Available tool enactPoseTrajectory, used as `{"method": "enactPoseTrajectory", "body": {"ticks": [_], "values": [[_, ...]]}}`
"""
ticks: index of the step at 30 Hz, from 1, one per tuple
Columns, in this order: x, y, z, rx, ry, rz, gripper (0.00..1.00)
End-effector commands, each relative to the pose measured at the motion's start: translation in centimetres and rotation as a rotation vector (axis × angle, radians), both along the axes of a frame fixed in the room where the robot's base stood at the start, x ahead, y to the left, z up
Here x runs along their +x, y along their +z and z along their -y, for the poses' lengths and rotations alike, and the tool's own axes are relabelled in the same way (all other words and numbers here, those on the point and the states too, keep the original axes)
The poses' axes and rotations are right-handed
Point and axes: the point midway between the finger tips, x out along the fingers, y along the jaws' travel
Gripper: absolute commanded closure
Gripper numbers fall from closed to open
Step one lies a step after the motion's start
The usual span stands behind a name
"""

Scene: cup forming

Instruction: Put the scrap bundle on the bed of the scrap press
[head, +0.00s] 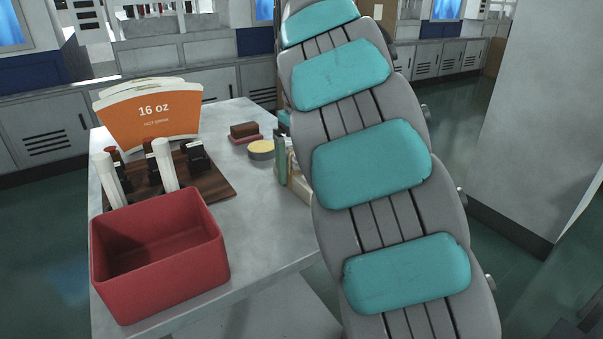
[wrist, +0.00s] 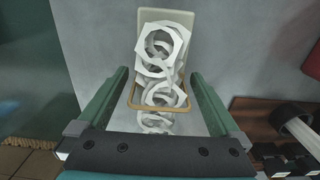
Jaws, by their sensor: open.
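The scrap bundle (wrist: 157,55) shows in the wrist view as a stack of white paper rings and angular frames. A tan band (wrist: 186,106) runs around it. A pale flat piece (wrist: 190,18) lies behind or under its far end. My gripper (wrist: 158,76) is open, with one green finger on each side of the bundle. Gaps show between fingers and bundle, and I cannot tell the height between them. The bundle's near end is partly hidden by my gripper's body. In the head view, my arm hides the bundle and gripper. I cannot make out the scrap press.
A grey table (head: 255,225) carries a red bin (head: 160,290), empty as far as I see, an orange stack of cup blanks (head: 150,115), and a wooden board (head: 215,185) with white cylinders. A yellow round tin (head: 261,152) and a green bottle (head: 280,160) stand near my arm.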

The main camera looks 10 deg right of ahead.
Motion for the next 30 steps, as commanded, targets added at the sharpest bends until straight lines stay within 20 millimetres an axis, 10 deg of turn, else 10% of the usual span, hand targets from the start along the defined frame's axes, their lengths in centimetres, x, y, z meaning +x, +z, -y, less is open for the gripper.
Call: {"method": "enactPoseTrajectory", "body": {"ticks": [4,30], "values": [[0.0,0.12,-0.02,0.0,0.0,0.001,0.0],[0.0,0.16,-0.03,0.0,0.0,0.001,0.98]]}}
